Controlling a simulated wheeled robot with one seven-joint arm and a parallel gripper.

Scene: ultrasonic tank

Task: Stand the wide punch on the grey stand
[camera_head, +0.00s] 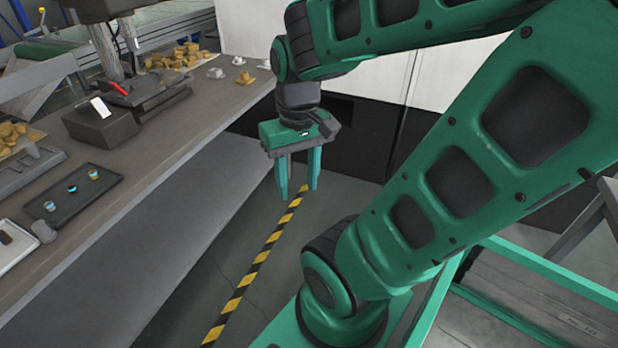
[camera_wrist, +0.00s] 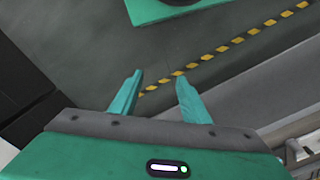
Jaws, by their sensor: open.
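My gripper (camera_head: 298,190) is open and empty. It hangs fingers down over the floor, to the right of the bench and apart from it. In the wrist view its two fingers (camera_wrist: 159,78) are spread with only floor between them. I cannot tell for sure which thing is the wide punch or the grey stand. A dark tray (camera_head: 52,214) on the bench holds three small blue-topped pieces (camera_head: 72,188). A small grey piece (camera_head: 43,231) stands at that tray's near left edge. A white tray (camera_head: 12,252) with a dark piece on it is cut off at the left edge.
The bench (camera_head: 150,160) runs along the left. A dark machine (camera_head: 135,103) and tan parts (camera_head: 180,57) stand farther back. Small grey and tan pieces (camera_head: 215,73) sit near the bench's far edge. A yellow-black stripe (camera_head: 254,265) crosses the clear floor.

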